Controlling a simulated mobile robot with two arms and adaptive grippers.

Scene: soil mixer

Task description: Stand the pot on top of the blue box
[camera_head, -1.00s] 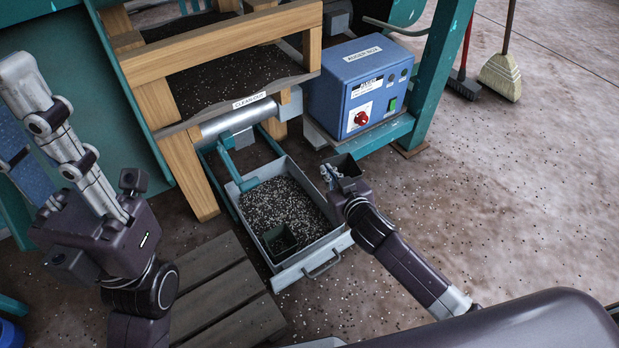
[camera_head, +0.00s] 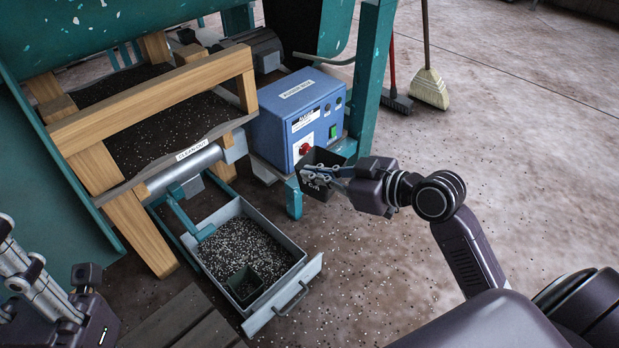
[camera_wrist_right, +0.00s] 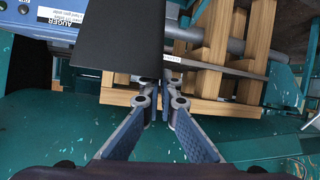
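The blue box (camera_head: 285,122) stands on the teal frame, with a label on its flat top and a red knob on its front. A dark, square, open pot (camera_head: 320,186) is held by my right gripper (camera_head: 326,172), just in front of the box's lower right corner and below its top. The right wrist view shows the gripper's fingers (camera_wrist_right: 158,90) drawn together at the dark pot wall (camera_wrist_right: 120,38). Part of the pot is hidden by the fingers. A second dark green pot (camera_head: 245,286) sits in the soil tray. My left gripper (camera_head: 28,275) is at the left edge, partly cut off.
The grey soil tray (camera_head: 287,290) lies under the clean-out pipe (camera_head: 185,170). A teal post (camera_head: 368,75) rises right beside the blue box. A broom (camera_head: 430,88) and brush (camera_head: 397,101) stand behind. The floor to the right is clear.

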